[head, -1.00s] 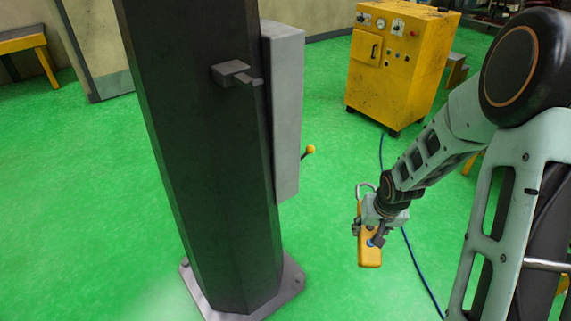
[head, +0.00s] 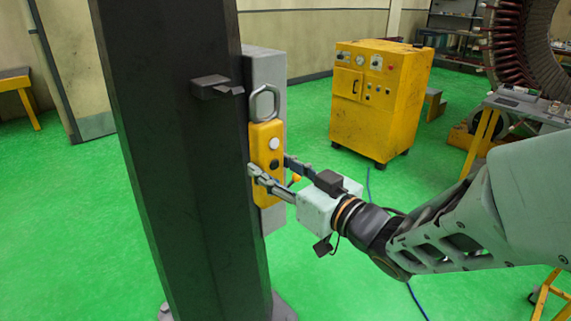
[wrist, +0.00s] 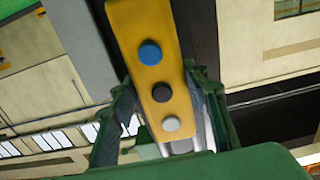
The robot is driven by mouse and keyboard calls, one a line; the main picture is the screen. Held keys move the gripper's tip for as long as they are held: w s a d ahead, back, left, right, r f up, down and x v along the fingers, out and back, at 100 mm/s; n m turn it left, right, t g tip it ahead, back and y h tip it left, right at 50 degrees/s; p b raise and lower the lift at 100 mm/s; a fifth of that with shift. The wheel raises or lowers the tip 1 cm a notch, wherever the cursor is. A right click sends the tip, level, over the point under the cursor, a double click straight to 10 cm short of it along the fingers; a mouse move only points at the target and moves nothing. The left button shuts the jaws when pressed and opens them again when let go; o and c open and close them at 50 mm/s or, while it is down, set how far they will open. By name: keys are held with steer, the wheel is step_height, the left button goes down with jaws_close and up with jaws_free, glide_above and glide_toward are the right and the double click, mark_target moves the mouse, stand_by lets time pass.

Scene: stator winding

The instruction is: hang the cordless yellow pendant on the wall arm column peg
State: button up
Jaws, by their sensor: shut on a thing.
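The yellow pendant (head: 266,160) has a grey metal loop at its top and buttons on its face. My gripper (head: 268,175) is shut on the pendant and holds it upright, slightly tilted, beside the dark column (head: 180,150). The peg (head: 214,87) is a dark bracket on the column, up and to the left of the loop (head: 264,102). The loop is apart from the peg in the picture. In the wrist view the pendant (wrist: 150,65) lies between the fingers, showing blue, black and white buttons; its loop is not seen there.
A grey box (head: 270,68) is fixed to the column's side, behind the pendant. A yellow cabinet (head: 375,105) stands farther back, and a large stator ring (head: 535,50) is at the upper right. Green floor between column and cabinet is open.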

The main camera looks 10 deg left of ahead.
steer(key=shift+a+r+p, duration=0.35)
steer(key=shift+r+p, duration=0.3)
steer(key=shift+r, duration=0.05)
steer(key=shift+w+a+f+p, duration=0.2)
steer(key=shift+w+a+p, duration=0.35)
steer(key=shift+p, duration=0.65)
steer(key=shift+w+a+f, duration=0.2)
steer(key=shift+w+a, duration=0.05)
steer(key=shift+a, duration=0.05)
steer(key=shift+b+x, duration=0.3)
steer(key=shift+x, duration=1.4)
steer(key=w+a+f+b, duration=0.2)
steer(key=w+a, duration=0.3)
steer(key=a, duration=0.1)
steer(key=shift+w+a+f+b, duration=0.1)
steer(key=shift+w+f+b, duration=0.05)
steer(key=shift+b, duration=0.15)
